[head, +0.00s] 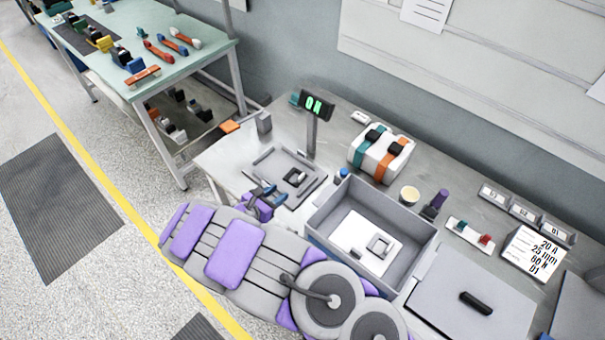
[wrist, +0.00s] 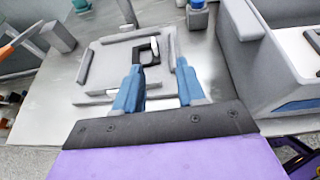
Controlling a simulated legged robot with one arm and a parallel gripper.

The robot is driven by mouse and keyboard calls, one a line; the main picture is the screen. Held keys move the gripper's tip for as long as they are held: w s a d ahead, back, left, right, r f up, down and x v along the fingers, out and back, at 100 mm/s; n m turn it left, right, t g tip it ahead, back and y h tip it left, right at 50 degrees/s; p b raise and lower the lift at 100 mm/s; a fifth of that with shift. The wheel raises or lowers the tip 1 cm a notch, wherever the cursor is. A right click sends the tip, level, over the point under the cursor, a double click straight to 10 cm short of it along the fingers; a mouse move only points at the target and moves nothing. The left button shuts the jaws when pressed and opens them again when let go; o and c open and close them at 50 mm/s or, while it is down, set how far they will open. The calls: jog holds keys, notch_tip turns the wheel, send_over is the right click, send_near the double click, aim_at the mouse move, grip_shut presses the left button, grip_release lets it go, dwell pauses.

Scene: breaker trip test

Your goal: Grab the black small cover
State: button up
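A small black square piece (head: 296,177), which looks like the black small cover, sits in the middle of a grey flat fixture (head: 262,160) on the bench. In the wrist view the black piece (wrist: 141,53) looks like an angular frame with a light part beside it, lying just beyond my fingertips. My gripper (head: 269,193) is at the front edge of the fixture in the head view. In the wrist view my gripper (wrist: 159,70) has its two blue fingers wide apart, with nothing held between them. I cannot tell the height of the fingertips above the fixture.
A grey open bin (head: 325,205) with a white panel inside stands right of my arm. A display post (head: 312,130) reading "ON" rises behind the fixture. A white case with coloured straps (head: 362,158), a cup (head: 409,194) and a grey lid (head: 440,290) are farther right.

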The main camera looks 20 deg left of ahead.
jog(key=b, duration=0.2)
send_near(301, 176)
jog(key=shift+n, duration=0.3)
jog(key=x, duration=0.4)
jog(key=shift+s+d, duration=0.1)
jog(key=shift+d, duration=0.2)
jog(key=shift+w+d, duration=0.2)
jog(key=shift+w, duration=0.3)
jog(key=w+f, duration=0.2)
jog(key=w, duration=0.1)
jog(key=shift+w+d+b, duration=0.2)
jog(key=shift+w+b, duration=0.05)
jog(key=shift+b, duration=0.1)
jog(key=shift+w+d+f, duration=0.2)
jog(key=shift+w, duration=0.4)
grip_shut()
